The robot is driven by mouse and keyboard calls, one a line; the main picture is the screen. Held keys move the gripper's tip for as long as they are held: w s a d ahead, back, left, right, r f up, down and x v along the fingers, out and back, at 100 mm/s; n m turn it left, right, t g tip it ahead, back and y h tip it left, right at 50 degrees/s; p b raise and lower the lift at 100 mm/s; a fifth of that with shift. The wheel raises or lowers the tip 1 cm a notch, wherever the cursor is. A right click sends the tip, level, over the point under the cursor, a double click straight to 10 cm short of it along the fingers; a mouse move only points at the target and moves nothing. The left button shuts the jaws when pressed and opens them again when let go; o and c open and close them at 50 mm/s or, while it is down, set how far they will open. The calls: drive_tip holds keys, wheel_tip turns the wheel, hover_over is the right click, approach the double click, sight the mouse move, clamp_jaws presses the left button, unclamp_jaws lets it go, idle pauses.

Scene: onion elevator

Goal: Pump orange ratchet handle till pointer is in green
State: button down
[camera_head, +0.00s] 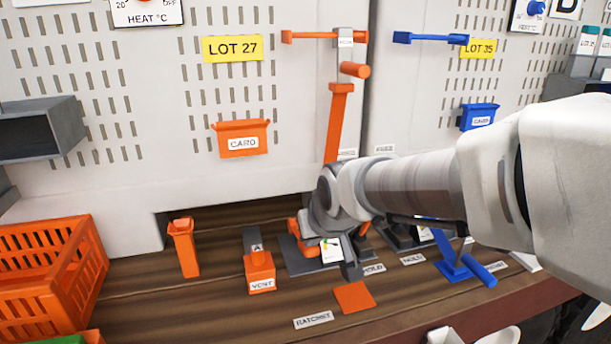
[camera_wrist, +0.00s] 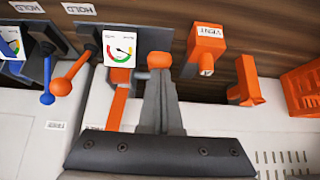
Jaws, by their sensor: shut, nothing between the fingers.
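My gripper (camera_head: 351,272) points down over the worktop in the head view, its fingers together. In the wrist view my gripper (camera_wrist: 160,68) has its tips by a short orange piece (camera_wrist: 159,59), likely part of the orange ratchet handle; contact is unclear. In the head view a flat orange piece (camera_head: 354,298) lies just in front of the fingers, near the RATCHET label (camera_head: 313,320). The dial gauge (camera_wrist: 121,48) has red, yellow and green zones; its pointer is too small to read surely. In the head view the gauge (camera_head: 331,250) is partly hidden by my wrist.
An orange VENT block (camera_head: 261,273) and an orange upright holder (camera_head: 184,248) stand left of my gripper. A ball-ended orange lever (camera_wrist: 68,80) sits beside the gauge. A blue station (camera_head: 455,262) is to the right, an orange crate (camera_head: 45,285) at far left.

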drive_tip(key=v, duration=1)
drive_tip(key=shift+s+f, duration=0.15)
drive_tip(key=shift+s, duration=0.05)
drive_tip(key=shift+d, duration=0.15)
idle(0.3)
drive_tip(key=s+d+f+m+g+h, duration=0.1)
drive_tip(key=s+d+f, duration=0.2)
drive_tip(key=s+d, duration=0.2)
drive_tip(key=s+d+f+m+h, duration=0.1)
drive_tip(key=s+d+f+m, duration=0.1)
drive_tip(key=s+d, duration=0.3)
drive_tip(key=s, duration=0.2)
drive_tip(key=shift+s+d+f+g, duration=0.2)
drive_tip(key=shift+s+f+g, duration=0.2)
